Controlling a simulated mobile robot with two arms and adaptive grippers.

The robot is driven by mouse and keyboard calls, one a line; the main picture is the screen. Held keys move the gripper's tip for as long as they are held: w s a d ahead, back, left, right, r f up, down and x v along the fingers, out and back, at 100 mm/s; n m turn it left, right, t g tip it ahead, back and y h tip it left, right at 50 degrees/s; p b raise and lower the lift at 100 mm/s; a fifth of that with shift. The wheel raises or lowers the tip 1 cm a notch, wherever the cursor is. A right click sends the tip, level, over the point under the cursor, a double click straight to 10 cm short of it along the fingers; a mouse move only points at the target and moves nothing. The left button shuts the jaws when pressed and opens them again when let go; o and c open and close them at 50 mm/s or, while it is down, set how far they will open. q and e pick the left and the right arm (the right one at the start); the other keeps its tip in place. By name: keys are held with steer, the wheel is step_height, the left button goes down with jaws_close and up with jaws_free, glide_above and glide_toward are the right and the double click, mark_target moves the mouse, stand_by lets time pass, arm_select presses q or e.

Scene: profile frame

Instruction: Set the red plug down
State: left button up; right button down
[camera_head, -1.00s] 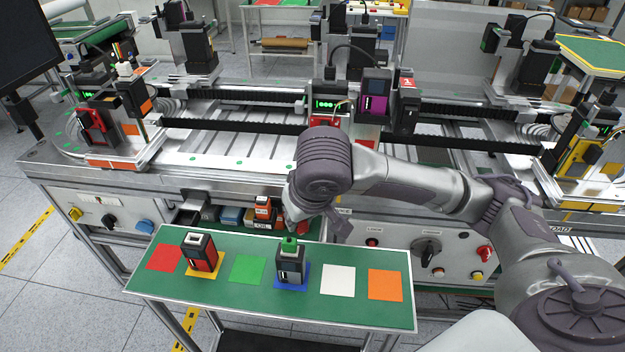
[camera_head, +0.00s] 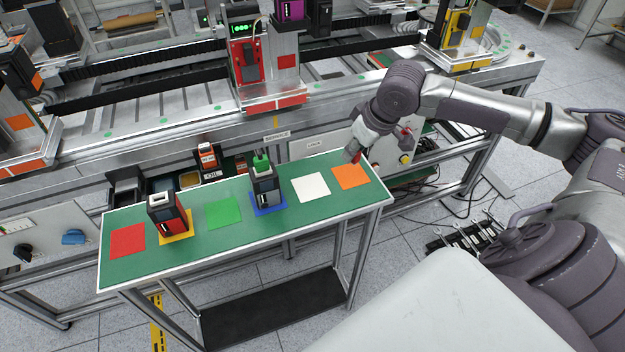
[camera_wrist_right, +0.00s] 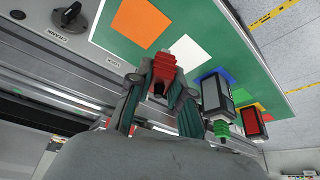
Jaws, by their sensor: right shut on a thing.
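The red plug (camera_wrist_right: 163,66) is between the fingertips of my right gripper (camera_wrist_right: 162,78) in the right wrist view. My right gripper (camera_head: 358,148) is shut on it; in the head view a little of the red plug (camera_head: 353,155) shows under the fingers. It is over the far edge of the green table top (camera_head: 190,254), by the orange square (camera_head: 350,177). The height of the plug above the table is hard to tell. My left gripper is not in view.
The white square (camera_head: 311,187), green square (camera_head: 223,214) and red square (camera_head: 127,241) are bare. A dark block with a green top (camera_head: 265,182) stands on the blue square. A red-and-black block (camera_head: 168,217) stands on the yellow square. A control panel lies behind the table.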

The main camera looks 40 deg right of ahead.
steer(key=w+a+f, duration=0.1)
steer(key=w+a, duration=0.1)
steer(key=w+a+f, duration=0.2)
steer(key=w+a+f+p, duration=0.1)
steer(key=w+a+f, duration=0.1)
steer(key=shift+a, duration=0.25)
steer(key=shift+w+a+f, duration=0.2)
steer(key=shift+a+f, duration=0.05)
steer(key=shift+f, duration=0.3)
steer(key=shift+f+p, duration=0.3)
steer(key=shift+f, duration=1.6)
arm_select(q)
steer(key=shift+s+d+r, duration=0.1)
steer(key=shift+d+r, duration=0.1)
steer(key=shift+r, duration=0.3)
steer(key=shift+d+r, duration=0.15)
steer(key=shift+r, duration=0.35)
arm_select(e)
steer(key=c, duration=1.5)
jaws_free()
steer(key=shift+f, duration=0.1)
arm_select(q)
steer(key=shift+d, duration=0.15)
arm_select(e)
steer(key=o, duration=0.4)
